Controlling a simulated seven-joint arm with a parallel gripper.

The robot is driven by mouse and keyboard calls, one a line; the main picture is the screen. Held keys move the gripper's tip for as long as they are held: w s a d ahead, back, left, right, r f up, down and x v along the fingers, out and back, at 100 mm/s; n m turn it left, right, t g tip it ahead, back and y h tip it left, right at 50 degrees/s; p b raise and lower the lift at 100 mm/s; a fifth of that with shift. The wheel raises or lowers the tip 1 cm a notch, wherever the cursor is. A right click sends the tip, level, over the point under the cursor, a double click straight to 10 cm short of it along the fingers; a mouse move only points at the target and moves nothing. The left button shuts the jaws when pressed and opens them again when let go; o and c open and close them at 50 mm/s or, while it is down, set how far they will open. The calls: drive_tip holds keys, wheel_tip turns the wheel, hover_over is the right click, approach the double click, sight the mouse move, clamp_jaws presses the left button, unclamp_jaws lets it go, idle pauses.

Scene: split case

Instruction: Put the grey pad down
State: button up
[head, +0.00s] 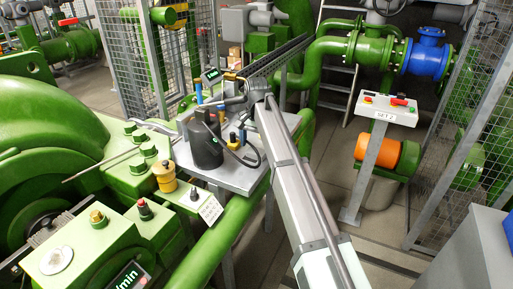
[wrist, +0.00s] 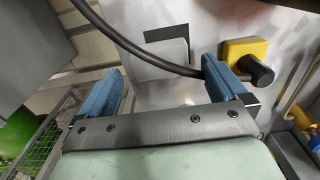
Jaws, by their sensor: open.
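My gripper (wrist: 160,68) is open in the wrist view, its two blue fingers wide apart with nothing held between them. Beyond the fingers is a pale grey plate (wrist: 200,22) with a dark L-shaped band (wrist: 182,42) on it. I cannot tell whether the flat grey patch inside this band is the grey pad. In the head view, my arm reaches to a grey worktable (head: 240,182); its end is over the table's far part, and the fingers are hard to make out. No grey pad stands out there.
A black cylinder (head: 206,146) stands on the worktable. A black cable (wrist: 140,52) crosses the wrist view near the fingers, by a yellow block with a black knob (wrist: 250,58). Green machinery (head: 60,130) lies left, and a control post (head: 372,165) stands right.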

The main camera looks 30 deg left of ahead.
sight(257, 151)
wheel_tip(257, 151, up, 5)
drive_tip(key=shift+r, duration=0.2)
idle(0.5)
